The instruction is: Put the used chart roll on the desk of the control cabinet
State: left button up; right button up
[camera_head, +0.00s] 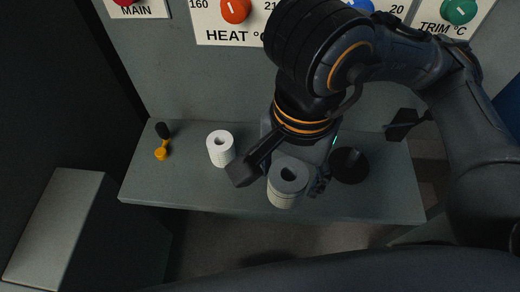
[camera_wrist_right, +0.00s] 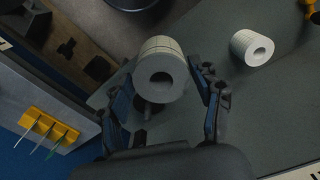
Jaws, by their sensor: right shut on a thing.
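My right gripper (camera_head: 281,178) reaches down over the cabinet desk (camera_head: 190,192) and is shut on a pale grey chart roll (camera_head: 287,190). The roll is near the desk's front edge, its open core facing up. In the right wrist view this roll (camera_wrist_right: 161,75) sits between the two fingers. I cannot tell whether it touches the desk. A second, whiter roll (camera_head: 221,149) stands upright on the desk, left of the gripper. It also shows in the right wrist view (camera_wrist_right: 251,47). My left gripper is not in view.
A black round piece (camera_head: 350,165) is on the desk right of the gripper. A yellow and black item (camera_head: 162,146) lies at the desk's left end. The cabinet panel with knobs (camera_head: 236,10) rises behind. A grey box (camera_head: 58,225) stands at the lower left.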

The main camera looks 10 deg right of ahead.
jog(key=w, duration=0.2)
jog(key=w+d+f+p, duration=0.1)
jog(key=w, duration=0.1)
jog(key=w+d+f+p, duration=0.1)
jog(key=w, duration=0.1)
jog(key=shift+d+f, duration=0.2)
jog(key=shift+f, duration=0.05)
jog(key=w+f+p, duration=0.1)
jog(key=w+f, duration=0.1)
jog(key=f, duration=0.1)
jog(key=w+d+f, duration=0.1)
jog(key=w+f, duration=0.1)
jog(key=f, duration=0.1)
jog(key=w+f+p, duration=0.1)
jog(key=f, duration=0.2)
jog(key=shift+w+d+f+p, duration=0.25)
jog(key=shift+w+d+p, duration=0.05)
jog(key=shift+w+d, duration=0.1)
jog(key=shift+f, duration=0.15)
